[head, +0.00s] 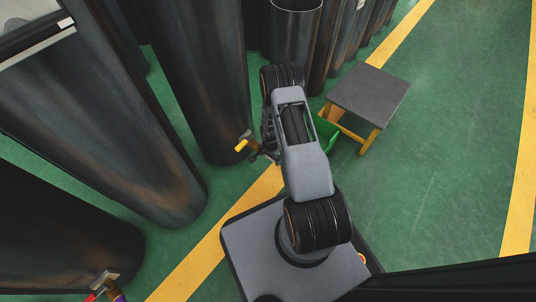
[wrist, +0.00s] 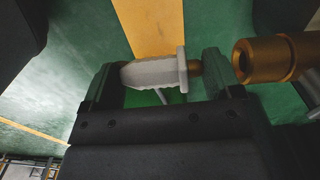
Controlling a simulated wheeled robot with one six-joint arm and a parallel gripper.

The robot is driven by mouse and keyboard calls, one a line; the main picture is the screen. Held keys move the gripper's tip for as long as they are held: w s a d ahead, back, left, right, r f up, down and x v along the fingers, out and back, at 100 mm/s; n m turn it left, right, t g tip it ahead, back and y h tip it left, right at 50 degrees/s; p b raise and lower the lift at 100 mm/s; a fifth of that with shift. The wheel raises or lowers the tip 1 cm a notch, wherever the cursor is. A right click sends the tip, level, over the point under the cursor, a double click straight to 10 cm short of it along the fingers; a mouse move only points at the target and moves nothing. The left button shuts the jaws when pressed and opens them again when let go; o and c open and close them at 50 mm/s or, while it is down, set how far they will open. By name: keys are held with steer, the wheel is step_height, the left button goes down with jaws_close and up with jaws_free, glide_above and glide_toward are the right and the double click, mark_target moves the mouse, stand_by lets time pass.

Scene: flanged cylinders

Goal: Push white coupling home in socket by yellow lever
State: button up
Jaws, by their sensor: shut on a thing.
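The white coupling (wrist: 150,73) lies crosswise between the two fingers of my gripper (wrist: 163,66) in the wrist view, and the gripper is shut on it. In the head view the yellow lever (head: 241,145) shows beside a brass fitting at a dark cylinder's foot. The coupling cannot be made out there.
Tall dark cylinders (head: 205,80) stand at the left and back. Another fitting with red and purple parts (head: 105,285) is at the lower left. A grey-topped stool (head: 368,95) and a green bin (head: 328,132) stand right of my arm. Green floor is clear at right.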

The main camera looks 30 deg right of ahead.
steer(key=shift+s+d+p, duration=0.15)
steer(key=shift+s+d, duration=0.15)
steer(key=shift+s, duration=0.45)
steer(key=shift+s+d+p, duration=0.15)
steer(key=shift+s+d, duration=0.15)
steer(key=shift+s, duration=0.4)
